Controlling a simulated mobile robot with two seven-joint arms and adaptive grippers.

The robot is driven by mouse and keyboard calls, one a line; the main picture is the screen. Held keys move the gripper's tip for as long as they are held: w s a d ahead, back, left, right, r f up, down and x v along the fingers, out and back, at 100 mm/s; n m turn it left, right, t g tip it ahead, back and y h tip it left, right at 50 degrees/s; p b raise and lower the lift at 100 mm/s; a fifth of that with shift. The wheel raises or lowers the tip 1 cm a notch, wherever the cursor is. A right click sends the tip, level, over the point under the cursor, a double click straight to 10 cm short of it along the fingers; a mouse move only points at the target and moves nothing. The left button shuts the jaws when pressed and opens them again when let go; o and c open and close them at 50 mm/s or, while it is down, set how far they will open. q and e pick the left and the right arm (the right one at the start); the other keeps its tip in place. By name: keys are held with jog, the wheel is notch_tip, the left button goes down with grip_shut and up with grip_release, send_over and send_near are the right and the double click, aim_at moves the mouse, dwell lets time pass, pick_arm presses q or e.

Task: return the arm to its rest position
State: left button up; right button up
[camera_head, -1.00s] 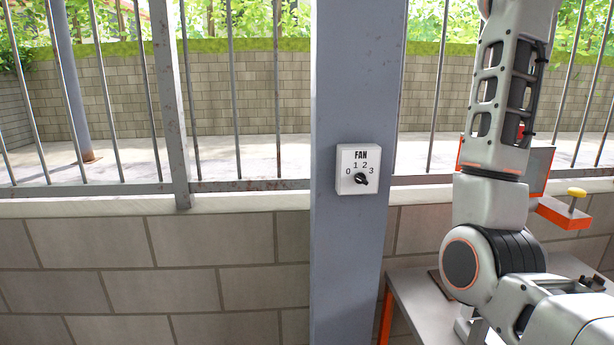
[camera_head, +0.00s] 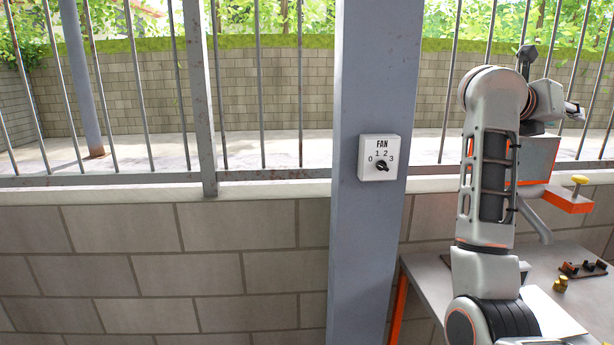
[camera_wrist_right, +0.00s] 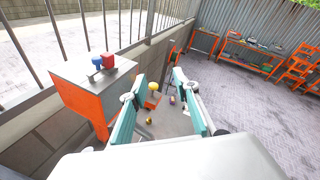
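My right arm (camera_head: 487,180) rises at the right of the head view, bent at a high elbow. Its gripper (camera_head: 574,108) is at the far right, above the orange-and-grey machine and well to the right of the fan switch (camera_head: 379,150). In the right wrist view the two teal fingers of the right gripper (camera_wrist_right: 159,77) stand wide apart with nothing held between them. The fan switch is a white box with a black knob on the blue-grey post (camera_head: 367,240). My left gripper is not in view.
An orange-and-grey machine (camera_head: 536,158) with a yellow knob (camera_head: 580,180) stands under the gripper, behind a grey worktable (camera_head: 432,272) bearing small parts. A barred fence tops the block wall (camera_head: 180,265). Orange shelves (camera_wrist_right: 248,55) stand along the corrugated wall, with open paved floor before them.

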jog(key=s+f+n+g+h, duration=0.2)
jog(key=s+f+n+h, duration=0.15)
jog(key=f+h, duration=0.2)
jog(key=s+a+f+m+t+y, duration=0.1)
jog(key=a+f+m+t+y, duration=1)
jog(key=f+m, duration=0.6)
jog(key=s+a+f+m+t+y, duration=0.1)
jog(key=a+f+m+t+y, duration=0.7)
jog(key=a+f+m, duration=0.85)
jog(key=s+a+f+n+g+y, duration=0.15)
jog(key=s+f+g, duration=0.3)
jog(key=f, duration=0.45)
jog(key=s+a+f+n+g+y, duration=0.1)
jog(key=s+f+n+g+y, duration=0.2)
jog(key=s+f, duration=0.45)
jog(key=s+f+n+g, duration=0.2)
jog(key=s+f+g, duration=0.3)
jog(key=s+f, duration=0.8)
jog(key=shift+a+f+h, duration=0.25)
jog(key=shift+f+h, duration=0.05)
jog(key=shift+f, duration=0.35)
jog(key=shift+s+n, duration=0.1)
jog(key=shift+n, duration=0.15)
